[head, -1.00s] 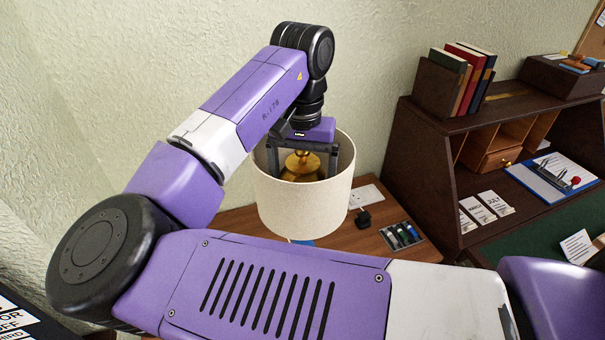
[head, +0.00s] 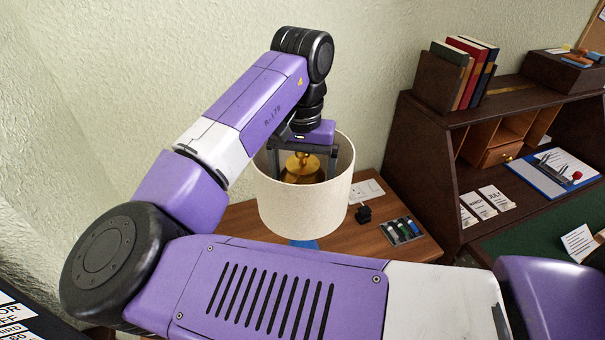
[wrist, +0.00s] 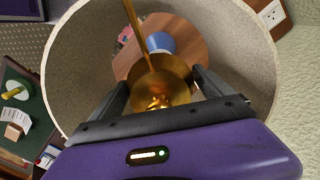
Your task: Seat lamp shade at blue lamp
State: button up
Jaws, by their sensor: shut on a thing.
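The lamp shade (head: 310,210) is a cream drum, open at the top, with a gold fitting (head: 302,167) inside it. My gripper (head: 303,172) reaches down into the shade and is shut on the shade by this fitting. In the wrist view, the fingers (wrist: 160,88) stand on either side of the gold fitting, inside the shade wall (wrist: 245,45). The blue lamp (head: 304,243) shows just below the shade's lower rim; the shade hides most of it. Its blue part (wrist: 160,42) also shows through the shade, beyond the fitting. Whether shade and lamp touch is hidden.
The wooden table (head: 345,240) carries a small black item (head: 363,214), a white plate (head: 368,191) and a tray of small items (head: 401,231) right of the shade. A dark desk with shelves (head: 425,165) stands further right. The textured wall (head: 385,60) is close behind.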

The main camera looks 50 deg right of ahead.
jog(key=shift+f+b, duration=0.35)
jog(key=shift+f, duration=0.55)
jog(key=o, duration=1.2)
jog(key=shift+r, duration=3.9)
